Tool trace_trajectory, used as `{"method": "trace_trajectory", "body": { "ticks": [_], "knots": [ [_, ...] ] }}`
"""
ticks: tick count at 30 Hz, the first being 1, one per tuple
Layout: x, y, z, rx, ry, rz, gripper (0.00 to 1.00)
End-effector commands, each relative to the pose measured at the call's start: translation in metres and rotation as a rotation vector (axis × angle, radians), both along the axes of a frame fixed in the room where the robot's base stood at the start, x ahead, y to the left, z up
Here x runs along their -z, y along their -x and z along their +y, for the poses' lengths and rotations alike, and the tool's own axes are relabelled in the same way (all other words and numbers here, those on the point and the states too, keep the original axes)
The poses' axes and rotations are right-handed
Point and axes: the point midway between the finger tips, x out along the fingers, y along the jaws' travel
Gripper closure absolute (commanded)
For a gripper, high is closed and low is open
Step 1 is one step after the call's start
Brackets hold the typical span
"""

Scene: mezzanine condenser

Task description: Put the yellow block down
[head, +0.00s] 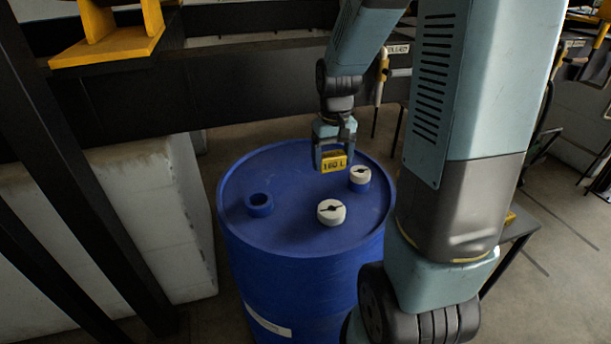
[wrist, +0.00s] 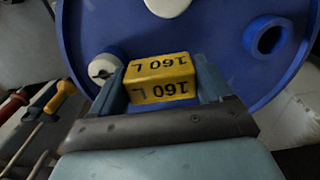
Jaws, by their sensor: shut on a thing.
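The yellow block (head: 334,161) has dark "160 L" lettering and is held between the fingers of my gripper (head: 334,158). In the wrist view the block (wrist: 160,78) sits between the two fingers of my gripper (wrist: 162,85), with its lettering upside down. My gripper is shut on it over the far right part of the blue drum's lid (head: 290,225). I cannot tell for sure whether the block touches the lid.
On the drum lid are a white cap (head: 331,212), a second white cap on a blue neck (head: 360,178) close right of the block, and an open blue neck (head: 259,204) at left. A yellow bracket (head: 105,45) sits on a dark beam.

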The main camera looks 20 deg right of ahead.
Motion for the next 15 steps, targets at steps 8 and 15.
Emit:
{"method": "trace_trajectory", "body": {
  "ticks": [8, 15],
  "knots": [
    [0.026, -0.040, 0.023, -0.002, -0.001, 0.003, 0.52],
    [0.057, -0.062, 0.036, -0.002, 0.000, 0.002, 0.52]
  ]
}}
